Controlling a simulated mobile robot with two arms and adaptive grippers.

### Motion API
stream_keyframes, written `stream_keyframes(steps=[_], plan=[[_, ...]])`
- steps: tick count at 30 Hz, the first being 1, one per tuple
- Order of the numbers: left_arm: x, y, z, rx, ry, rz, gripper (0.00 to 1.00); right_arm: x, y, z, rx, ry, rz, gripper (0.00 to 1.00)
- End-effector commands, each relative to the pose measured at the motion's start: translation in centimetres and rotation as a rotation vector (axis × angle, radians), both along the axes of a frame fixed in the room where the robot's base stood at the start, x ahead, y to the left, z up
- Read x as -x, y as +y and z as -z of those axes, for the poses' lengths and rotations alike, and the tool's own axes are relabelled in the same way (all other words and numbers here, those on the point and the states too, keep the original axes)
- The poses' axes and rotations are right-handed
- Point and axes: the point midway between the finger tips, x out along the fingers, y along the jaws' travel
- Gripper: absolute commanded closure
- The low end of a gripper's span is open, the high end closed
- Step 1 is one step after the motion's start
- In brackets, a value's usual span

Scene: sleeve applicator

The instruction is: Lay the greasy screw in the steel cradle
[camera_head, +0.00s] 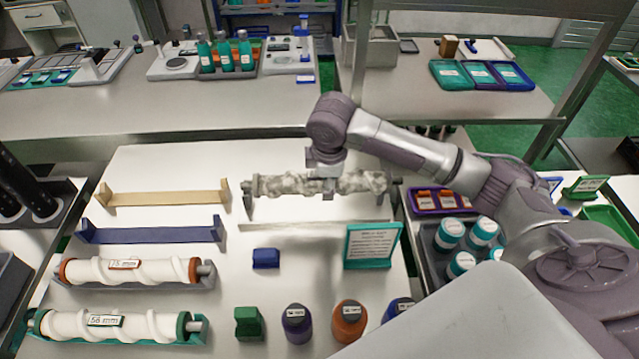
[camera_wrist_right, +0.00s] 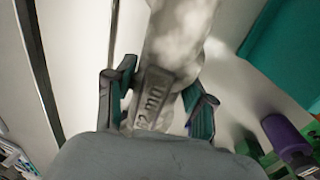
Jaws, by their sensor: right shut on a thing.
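The greasy screw (camera_head: 362,183), pale with grey smears, lies crosswise at the back of the bench in the head view. My right gripper (camera_head: 325,186) comes down from above and is shut around its middle. In the right wrist view, the two dark fingers (camera_wrist_right: 157,105) stand on either side of the smeared screw (camera_wrist_right: 178,38), and a grey label plate shows between them. A grey steel cradle (camera_head: 249,206) shows by its upright end at the screw's left. I cannot tell whether the screw rests in it or hangs just above. My left gripper is out of view.
Tan (camera_head: 160,199) and blue (camera_head: 150,236) empty cradles lie to the left. Two white screws, marked 75 mm (camera_head: 150,272) and 56 mm (camera_head: 135,326), lie in front of them. A teal sign (camera_head: 372,246), a small blue block (camera_head: 265,258) and several bottles stand nearer.

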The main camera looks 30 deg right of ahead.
Motion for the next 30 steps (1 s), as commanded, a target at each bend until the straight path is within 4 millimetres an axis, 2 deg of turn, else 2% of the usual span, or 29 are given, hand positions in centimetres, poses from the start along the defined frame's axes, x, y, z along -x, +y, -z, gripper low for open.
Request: stream_keyframes(steps=[3, 9, 14, 21, 30], plan=[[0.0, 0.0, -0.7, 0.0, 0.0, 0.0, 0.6, -2.6, 0.0, 1.1, -0.001, -0.002, 0.003, 1.0], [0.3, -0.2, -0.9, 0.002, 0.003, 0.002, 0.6, -5.0, -0.1, 2.7, 0.0, -0.003, 0.001, 1.0], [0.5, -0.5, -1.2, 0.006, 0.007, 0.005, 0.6, -5.3, -0.1, 3.6, 0.001, -0.001, -0.001, 1.0], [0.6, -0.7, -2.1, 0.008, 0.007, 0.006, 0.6, -5.3, -0.1, 6.6, 0.0, -0.001, 0.0, 1.0], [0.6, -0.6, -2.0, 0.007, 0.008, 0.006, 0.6, -5.3, -0.1, 7.1, 0.0, -0.003, 0.0, 1.0]])
